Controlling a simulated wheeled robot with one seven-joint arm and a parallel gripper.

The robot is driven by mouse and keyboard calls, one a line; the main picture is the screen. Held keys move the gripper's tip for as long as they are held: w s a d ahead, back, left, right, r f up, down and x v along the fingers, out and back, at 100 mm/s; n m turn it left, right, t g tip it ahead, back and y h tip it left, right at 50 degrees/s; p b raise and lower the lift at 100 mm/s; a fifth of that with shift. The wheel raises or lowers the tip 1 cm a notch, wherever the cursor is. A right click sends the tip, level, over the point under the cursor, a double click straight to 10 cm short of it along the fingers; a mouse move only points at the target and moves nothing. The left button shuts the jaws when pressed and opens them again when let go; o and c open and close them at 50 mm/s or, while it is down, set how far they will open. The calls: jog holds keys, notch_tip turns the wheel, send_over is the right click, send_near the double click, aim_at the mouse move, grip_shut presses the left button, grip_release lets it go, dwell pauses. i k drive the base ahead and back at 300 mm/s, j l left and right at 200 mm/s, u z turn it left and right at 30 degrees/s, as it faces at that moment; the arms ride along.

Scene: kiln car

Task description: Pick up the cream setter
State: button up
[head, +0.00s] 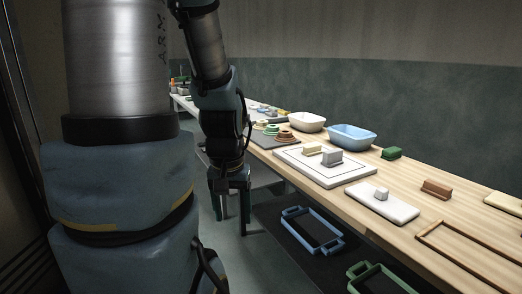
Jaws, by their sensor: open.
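A small cream block (312,149), which looks like the cream setter, sits on a white square slab (352,172) on the wooden table. A grey block (332,157) stands close to its right on the same slab. My gripper (232,213) points down with its two fingers apart and nothing seen between them. In the picture it is left of and below the slab, beside the table's near edge. Its height and distance from the cream block are hard to tell.
A cream bowl (307,122) and a blue bowl (352,137) stand behind the slab. Brown and green stacked pieces (284,135) lie left. A smaller white slab (372,207) bears a pale block. Blue (313,246) and green frames lie lower, in front of the table (465,205).

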aim_at(312, 149)
jog(key=i+l+u, duration=0.95)
jog(key=u, duration=0.15)
jog(key=l, duration=0.1)
